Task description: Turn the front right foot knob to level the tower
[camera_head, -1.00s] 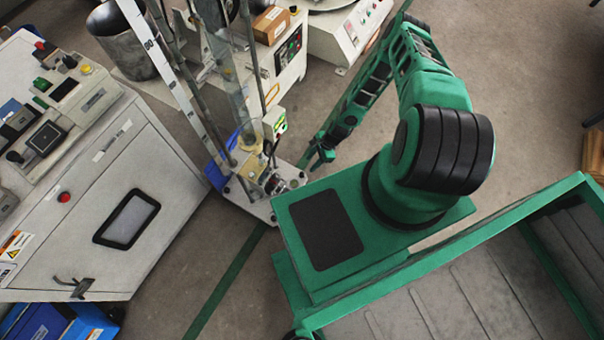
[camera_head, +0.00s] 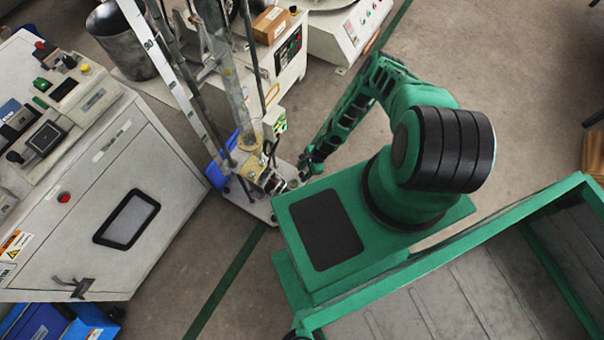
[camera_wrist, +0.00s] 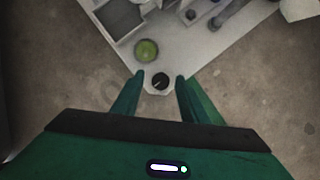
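The tower (camera_head: 235,90) stands on a pale base plate (camera_head: 255,208) in the head view, left of my arm. In the wrist view a corner of the base plate (camera_wrist: 190,58) points down toward my gripper. A round black foot knob (camera_wrist: 160,80) with a pale mark sits at that corner. My gripper (camera_wrist: 158,80) is open, with one green finger on each side of the knob; I see a gap on both sides, and cannot tell its height above the knob. In the head view my gripper (camera_head: 308,165) is beside the plate's right corner. A green round bubble level (camera_wrist: 147,50) lies on the plate near the knob.
A large grey machine (camera_head: 110,200) with a control panel stands at the left. A white cabinet (camera_head: 285,60) with a cardboard box (camera_head: 271,25) stands behind the tower. A blue bin (camera_head: 217,165) is against the tower's left side. Bare floor (camera_head: 340,90) lies between the cabinet and my arm.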

